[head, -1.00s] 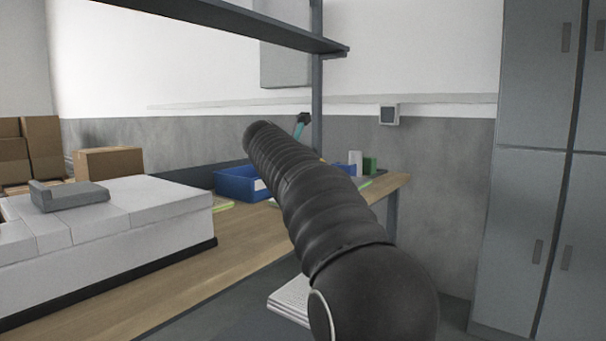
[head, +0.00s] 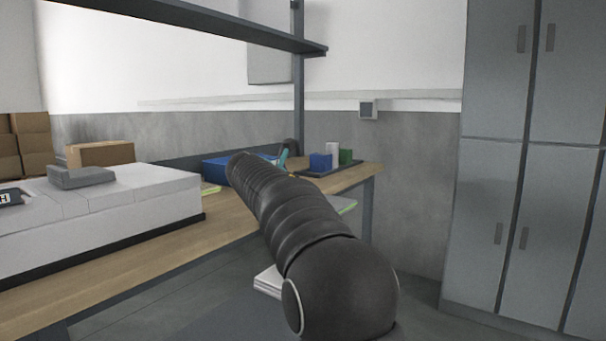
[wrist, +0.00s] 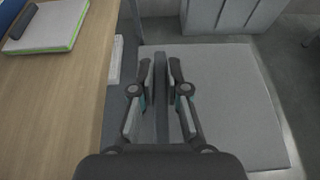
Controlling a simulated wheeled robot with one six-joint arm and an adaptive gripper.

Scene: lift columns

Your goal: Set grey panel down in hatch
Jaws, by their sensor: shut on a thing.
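My gripper (wrist: 161,70) shows in the wrist view, its two dark fingers close on either side of a thin grey panel (wrist: 162,110). The panel stands edge-on between the fingers, so its face is hidden. Below and to the right, the wrist view shows a broad light-grey flat square (wrist: 230,85) at floor level; I cannot tell whether it is the hatch. In the head view my own dark arm hides most of the gripper and the panel. No hatch opening can be made out clearly in either view.
A wooden bench (head: 225,222) runs along the left, carrying a long white unit (head: 110,215) with a grey block (head: 82,177) on top. A blue bin (head: 222,166) and small blocks stand farther back. Grey lockers (head: 525,150) are at right. A shelf (head: 215,22) hangs above.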

